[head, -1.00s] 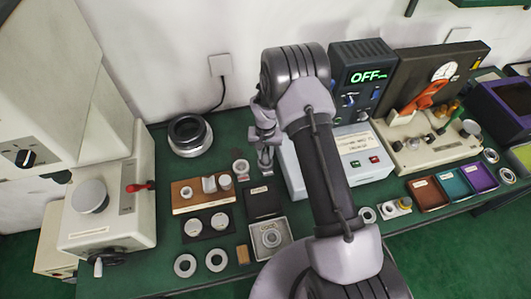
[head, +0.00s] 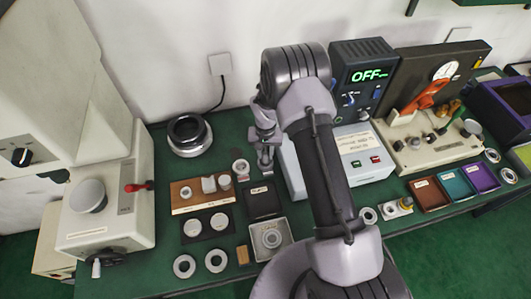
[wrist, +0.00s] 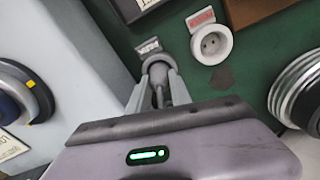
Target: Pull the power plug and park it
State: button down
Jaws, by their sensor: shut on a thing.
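My gripper (wrist: 160,84) is shut on a grey power plug (wrist: 157,90) in the wrist view, with a finger on either side. In the head view my gripper (head: 266,158) points down close to the white socket (head: 240,168); the plug is too small to make out.
A light grey instrument box (head: 362,152) stands right beside my gripper. A chrome-rimmed round device (head: 188,136) is at the back left. A wooden block (head: 183,207), a dark tray (head: 263,213) and a light square tray (head: 255,251) lie in front.

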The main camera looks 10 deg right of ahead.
aim_at(266, 153)
jog(key=shift+f+b, duration=0.3)
jog(key=shift+f, duration=0.1)
jog(key=c, duration=1.5)
grip_release()
jog(key=shift+o, duration=0.2)
jog(key=shift+r, duration=0.1)
notch_tip(266, 153, up, 11)
jog(key=p, duration=0.6)
